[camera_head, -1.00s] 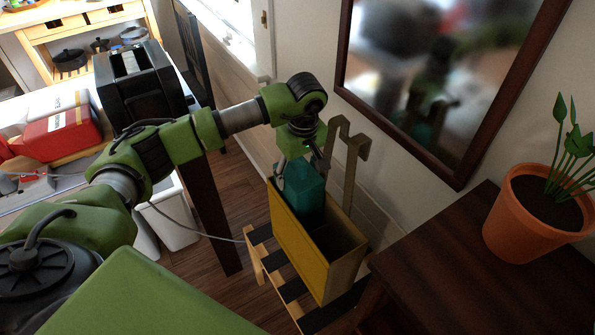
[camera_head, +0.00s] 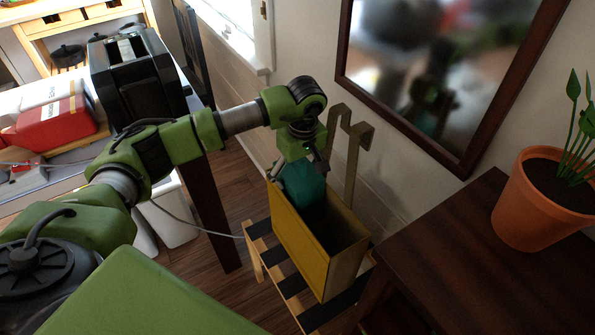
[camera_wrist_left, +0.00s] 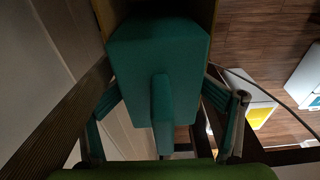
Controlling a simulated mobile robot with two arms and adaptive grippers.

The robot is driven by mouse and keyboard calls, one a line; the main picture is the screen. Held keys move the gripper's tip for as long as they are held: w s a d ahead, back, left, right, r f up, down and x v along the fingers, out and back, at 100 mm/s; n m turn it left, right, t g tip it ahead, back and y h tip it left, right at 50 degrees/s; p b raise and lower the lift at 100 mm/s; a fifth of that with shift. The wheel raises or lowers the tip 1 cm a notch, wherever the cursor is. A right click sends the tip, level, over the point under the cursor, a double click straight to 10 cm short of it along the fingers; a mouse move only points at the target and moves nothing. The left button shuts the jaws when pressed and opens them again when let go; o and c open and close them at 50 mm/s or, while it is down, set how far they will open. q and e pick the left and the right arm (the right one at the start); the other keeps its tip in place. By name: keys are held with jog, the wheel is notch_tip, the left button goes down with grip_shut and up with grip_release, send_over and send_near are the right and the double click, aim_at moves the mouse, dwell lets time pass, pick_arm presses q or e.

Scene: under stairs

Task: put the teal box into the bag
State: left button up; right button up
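The teal box (camera_head: 303,190) is partly down inside the far-left end of the open-topped yellow bag (camera_head: 303,250); its lower part is hidden by the bag's wall. My left gripper (camera_head: 302,168) is above that end, pointing down, with its fingers on opposite sides of the box. In the left wrist view, the teal box (camera_wrist_left: 155,60) fills the space between the fingers, which appear to press its sides. The bag stands upright, its tall handle (camera_head: 350,150) rising on the wall side. My right gripper is not in view.
The bag stands on a slatted stool (camera_head: 262,243). A dark wooden table (camera_head: 450,270) with a potted plant (camera_head: 540,205) is close on the right. A framed mirror (camera_head: 440,70) hangs behind. The near end of the bag looks empty.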

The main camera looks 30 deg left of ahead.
pick_arm(q)
jog(key=shift+f, duration=0.3)
jog(key=shift+r, duration=0.1)
jog(key=shift+s, duration=0.1)
